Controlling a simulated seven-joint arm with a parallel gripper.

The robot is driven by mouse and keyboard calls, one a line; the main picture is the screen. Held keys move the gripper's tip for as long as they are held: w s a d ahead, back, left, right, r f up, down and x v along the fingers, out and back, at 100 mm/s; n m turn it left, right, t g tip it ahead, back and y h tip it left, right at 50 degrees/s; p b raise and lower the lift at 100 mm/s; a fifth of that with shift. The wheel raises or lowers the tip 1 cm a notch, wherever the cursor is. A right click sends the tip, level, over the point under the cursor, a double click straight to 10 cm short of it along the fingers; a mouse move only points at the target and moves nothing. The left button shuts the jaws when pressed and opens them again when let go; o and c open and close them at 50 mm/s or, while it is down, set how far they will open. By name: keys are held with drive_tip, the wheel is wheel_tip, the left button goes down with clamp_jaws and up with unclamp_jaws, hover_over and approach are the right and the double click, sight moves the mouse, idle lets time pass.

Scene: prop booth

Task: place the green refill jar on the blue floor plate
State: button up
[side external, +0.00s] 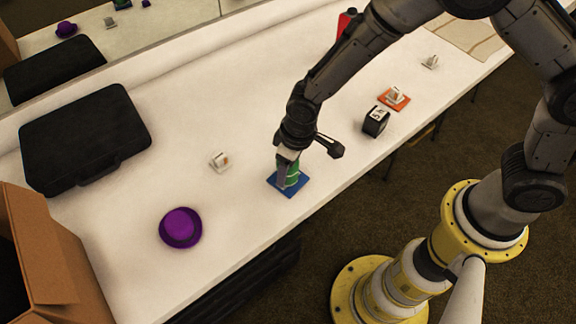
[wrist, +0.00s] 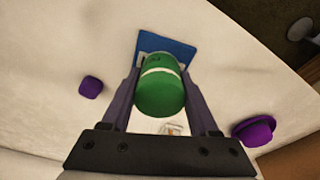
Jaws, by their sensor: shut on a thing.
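The green refill jar (wrist: 160,92), with a pale band, is between the two fingers of my gripper (wrist: 160,75), which is shut on it. In the side view my gripper (side external: 288,168) points down and partly hides the jar (side external: 292,180). The blue floor plate (side external: 288,190) lies flat on the white table under the jar. In the wrist view the plate (wrist: 180,52) shows beyond the jar, which overlaps its lower part. The jar looks about upright; I cannot tell whether its base touches the plate.
A purple hat (side external: 180,228) and a small white item (side external: 219,161) lie left of the plate. A black box (side external: 376,121) and an orange plate (side external: 394,99) are right. A black case (side external: 84,137) is far left. A purple block (wrist: 91,87) shows in the wrist view.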

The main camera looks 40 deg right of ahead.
sight(296, 165)
drive_tip(key=o, duration=1.4)
drive_tip(key=shift+o, duration=0.2)
drive_tip(key=r, duration=0.4)
drive_tip(key=s+r, duration=0.1)
drive_tip(key=r, duration=0.7)
drive_tip(key=shift+s+d, duration=0.35)
drive_tip(key=s+d+r+m+t, duration=0.2)
drive_tip(key=s+d+r, duration=0.3)
drive_tip(key=d+r, duration=0.65)
drive_tip(key=s+d+r+m+t, duration=0.2)
drive_tip(key=s+d, duration=0.6)
drive_tip(key=s, duration=0.5)
drive_tip(key=shift+d+r+h, duration=0.3)
drive_tip(key=shift+d+r, duration=0.1)
